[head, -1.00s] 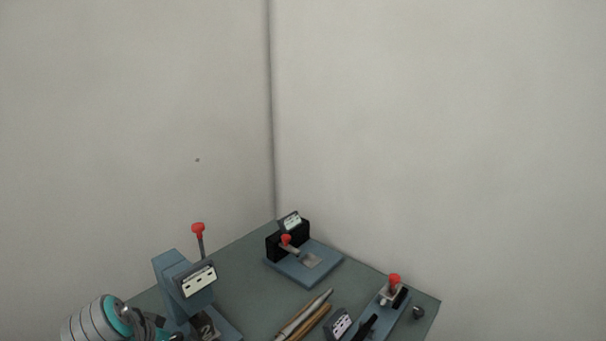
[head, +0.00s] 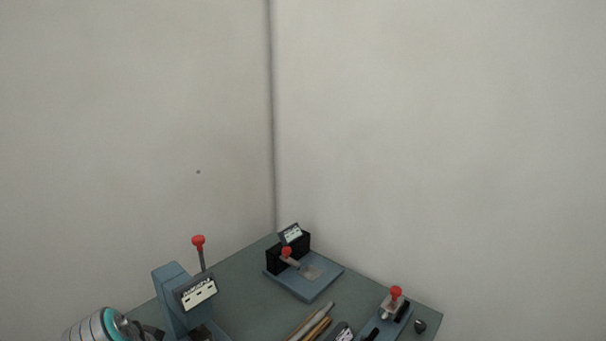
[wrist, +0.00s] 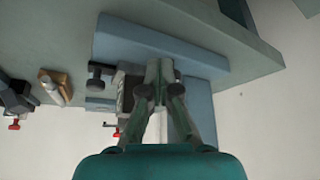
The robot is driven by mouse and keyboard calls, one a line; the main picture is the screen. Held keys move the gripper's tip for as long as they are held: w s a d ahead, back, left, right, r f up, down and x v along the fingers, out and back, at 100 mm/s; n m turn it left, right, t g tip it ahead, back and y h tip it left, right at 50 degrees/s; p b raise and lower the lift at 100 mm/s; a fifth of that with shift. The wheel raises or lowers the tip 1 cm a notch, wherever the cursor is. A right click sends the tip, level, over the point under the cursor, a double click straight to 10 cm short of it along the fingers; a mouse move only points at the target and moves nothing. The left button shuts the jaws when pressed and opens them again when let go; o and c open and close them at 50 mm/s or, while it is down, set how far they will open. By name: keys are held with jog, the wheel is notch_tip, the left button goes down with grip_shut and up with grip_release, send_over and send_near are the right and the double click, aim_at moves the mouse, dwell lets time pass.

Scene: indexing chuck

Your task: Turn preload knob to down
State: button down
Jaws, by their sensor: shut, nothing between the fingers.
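My gripper (wrist: 160,75) is shut and empty in the wrist view, its fingertips in front of a blue-grey fixture (wrist: 205,95). A dark round knob (wrist: 97,85) on a short stem sticks out just left of the fingers, apart from them. Another dark round part shows right behind the fingertips; I cannot tell whether they touch it. No readable label shows which knob is the preload knob, nor its setting. In the head view the blue upright fixture (head: 170,295), with a labelled plate (head: 196,292) and a red-topped lever (head: 199,252), stands beside my arm at the lower left.
A base with a black block and red-knobbed lever (head: 287,252) stands at the table's back corner. Pen-like tools (head: 315,322) lie mid-table. Another fixture with a red knob (head: 396,292) is at the right. Bare walls close off the back.

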jog(key=shift+a, duration=0.65)
jog(key=shift+w+a, duration=0.3)
jog(key=shift+a, duration=0.1)
dwell(0.5)
jog(key=shift+s+a, duration=0.1)
jog(key=shift+s, duration=0.1)
jog(key=shift+s+a, duration=0.1)
jog(key=shift+s, duration=0.1)
notch_tip(320, 180, up, 6)
dwell(0.7)
